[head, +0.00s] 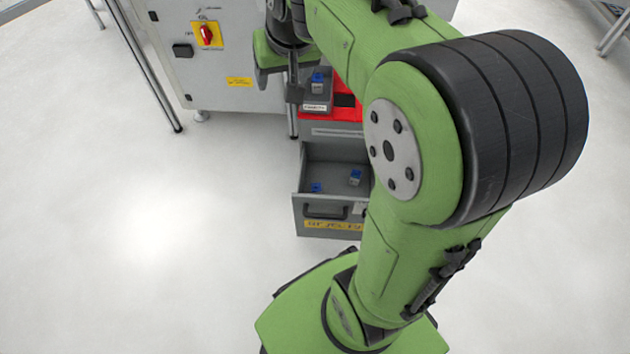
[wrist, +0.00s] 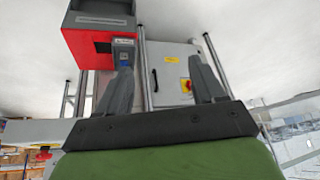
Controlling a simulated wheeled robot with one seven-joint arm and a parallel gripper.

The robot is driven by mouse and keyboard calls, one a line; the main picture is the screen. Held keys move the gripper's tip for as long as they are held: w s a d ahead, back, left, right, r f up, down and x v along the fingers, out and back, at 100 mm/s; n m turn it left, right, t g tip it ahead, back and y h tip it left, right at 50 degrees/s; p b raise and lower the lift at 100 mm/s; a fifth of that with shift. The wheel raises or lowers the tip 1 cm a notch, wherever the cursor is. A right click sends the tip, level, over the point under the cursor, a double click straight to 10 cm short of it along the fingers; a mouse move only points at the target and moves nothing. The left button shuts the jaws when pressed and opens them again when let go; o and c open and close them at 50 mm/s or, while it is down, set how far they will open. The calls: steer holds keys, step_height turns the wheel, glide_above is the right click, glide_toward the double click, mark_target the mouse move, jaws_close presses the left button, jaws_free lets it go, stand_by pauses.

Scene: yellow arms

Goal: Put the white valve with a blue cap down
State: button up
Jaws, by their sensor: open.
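A white valve with a blue cap (head: 318,84) stands upright in a small grey bin (head: 317,106) on top of the drawer cabinet. My gripper (head: 294,92) is just left of this bin in the head view, partly hidden behind my arm. In the wrist view my gripper (wrist: 159,66) has its two fingers wide apart with nothing between them. The bin (wrist: 123,42) and a blue patch show beyond the left fingertip there. Whether a finger touches the bin I cannot tell.
Below, an open grey drawer (head: 325,210) holds another blue-capped valve (head: 355,178) and a blue piece (head: 316,188). The cabinet's red top (head: 346,112) is partly covered by my arm. A grey control cabinet (head: 225,60) with a red switch stands left. The floor at left is clear.

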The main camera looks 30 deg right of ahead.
steer(key=s+a+f+n, duration=0.1)
steer(key=s+a+f, duration=0.1)
steer(key=s, duration=0.8)
steer(key=s+a+f+n, duration=0.1)
steer(key=s+a, duration=0.3)
steer(key=s, duration=0.6)
steer(key=shift+s+a+f+n+y, duration=0.15)
steer(key=shift+s+f+n+y, duration=0.15)
steer(key=shift+s+f+n, duration=0.1)
steer(key=shift+w, duration=0.1)
